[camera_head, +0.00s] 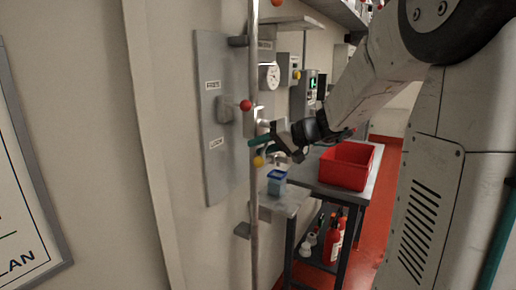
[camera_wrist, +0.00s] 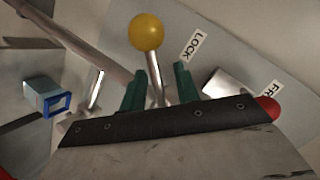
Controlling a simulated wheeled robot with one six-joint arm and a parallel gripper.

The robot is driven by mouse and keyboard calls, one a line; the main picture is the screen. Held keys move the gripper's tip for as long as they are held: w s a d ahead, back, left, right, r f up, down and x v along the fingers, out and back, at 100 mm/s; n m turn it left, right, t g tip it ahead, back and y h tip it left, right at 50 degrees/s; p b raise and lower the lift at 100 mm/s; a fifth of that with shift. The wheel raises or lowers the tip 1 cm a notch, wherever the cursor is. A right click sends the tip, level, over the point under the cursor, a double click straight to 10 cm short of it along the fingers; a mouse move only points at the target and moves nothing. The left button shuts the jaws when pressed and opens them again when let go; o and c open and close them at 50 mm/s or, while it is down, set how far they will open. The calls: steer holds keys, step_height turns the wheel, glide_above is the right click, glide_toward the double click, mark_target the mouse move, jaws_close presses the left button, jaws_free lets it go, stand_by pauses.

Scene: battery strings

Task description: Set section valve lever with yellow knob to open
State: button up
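The yellow knob (camera_wrist: 146,32) sits on the end of a metal lever stem in the wrist view. In the head view the yellow knob (camera_head: 258,161) hangs low, just below my gripper's green fingers. My gripper (camera_wrist: 163,70) has its two green fingers apart, with the stem showing between them and gaps beside it; contact cannot be told. In the head view my gripper (camera_head: 258,141) reaches left across the pipe. The valve body is mostly hidden by my gripper, and no open mark for this lever is readable.
A grey panel (camera_head: 215,170) with FREE and LOCK labels carries a red-knobbed lever (camera_head: 246,105), close to my gripper. A vertical pipe (camera_head: 254,220) runs in front. A blue box (camera_head: 276,187) stands on a small shelf below; a red bin (camera_head: 347,180) sits on the cart behind.

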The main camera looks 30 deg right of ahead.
steer(key=v, duration=0.7)
steer(key=shift+s+d, duration=0.2)
steer(key=shift+s, duration=0.1)
steer(key=shift+r, duration=0.15)
